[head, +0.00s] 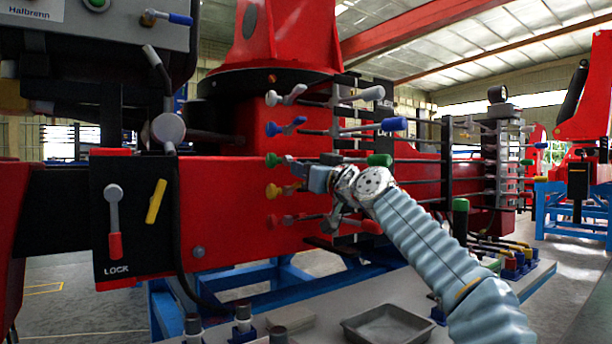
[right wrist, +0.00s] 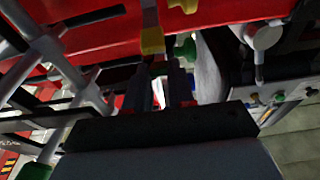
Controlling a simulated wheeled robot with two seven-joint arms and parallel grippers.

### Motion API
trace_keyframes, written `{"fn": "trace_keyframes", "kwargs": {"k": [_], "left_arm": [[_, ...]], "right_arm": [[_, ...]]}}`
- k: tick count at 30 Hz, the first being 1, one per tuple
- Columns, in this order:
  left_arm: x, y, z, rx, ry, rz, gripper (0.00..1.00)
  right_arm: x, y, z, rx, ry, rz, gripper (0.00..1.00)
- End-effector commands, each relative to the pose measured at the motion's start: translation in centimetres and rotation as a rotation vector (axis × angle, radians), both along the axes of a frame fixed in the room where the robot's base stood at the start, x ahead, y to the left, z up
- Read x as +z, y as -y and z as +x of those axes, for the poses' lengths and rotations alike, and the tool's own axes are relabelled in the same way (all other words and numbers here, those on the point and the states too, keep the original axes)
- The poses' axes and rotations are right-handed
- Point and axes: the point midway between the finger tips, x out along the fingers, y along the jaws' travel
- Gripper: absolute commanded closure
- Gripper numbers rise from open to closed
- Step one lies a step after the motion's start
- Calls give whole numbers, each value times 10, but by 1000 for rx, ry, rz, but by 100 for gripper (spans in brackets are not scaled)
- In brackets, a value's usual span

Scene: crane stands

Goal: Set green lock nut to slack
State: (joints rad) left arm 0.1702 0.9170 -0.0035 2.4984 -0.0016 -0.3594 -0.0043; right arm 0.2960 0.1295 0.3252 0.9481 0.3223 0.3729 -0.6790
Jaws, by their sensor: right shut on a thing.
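The green lock nut (head: 272,160) is on the red beam in the head view, in a column of coloured nuts, between the blue and yellow ones. My right gripper (head: 304,173) reaches in from the right, its fingers at this nut. The exact angle of the wing is hidden by the fingers. My left gripper is not in view.
The blue nut (head: 275,128) is above and the yellow nut (head: 272,191) close below. Lever rods with a blue handle (head: 393,124) and a green handle (head: 380,160) stick out near my right wrist. A black LOCK panel (head: 135,235) stands left; a grey tray (head: 388,326) lies below.

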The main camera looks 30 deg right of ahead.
Motion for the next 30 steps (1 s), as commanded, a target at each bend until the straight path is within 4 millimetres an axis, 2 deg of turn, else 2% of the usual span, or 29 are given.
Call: {"fn": "trace_keyframes", "kwargs": {"k": [2,3,8,16,20,23,30], "left_arm": [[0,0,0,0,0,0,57],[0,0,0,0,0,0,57],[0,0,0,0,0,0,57],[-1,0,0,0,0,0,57],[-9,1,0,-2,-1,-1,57],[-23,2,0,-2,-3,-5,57],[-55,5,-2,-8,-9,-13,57]], "right_arm": [[0,0,0,0,-1,0,100],[0,0,0,0,-1,0,74],[0,0,0,0,-1,0,51],[-1,0,-1,0,-1,0,51],[-5,1,-11,-1,0,-1,51],[-11,3,-29,-3,1,-1,51],[-23,7,-88,-2,2,-1,51]]}}
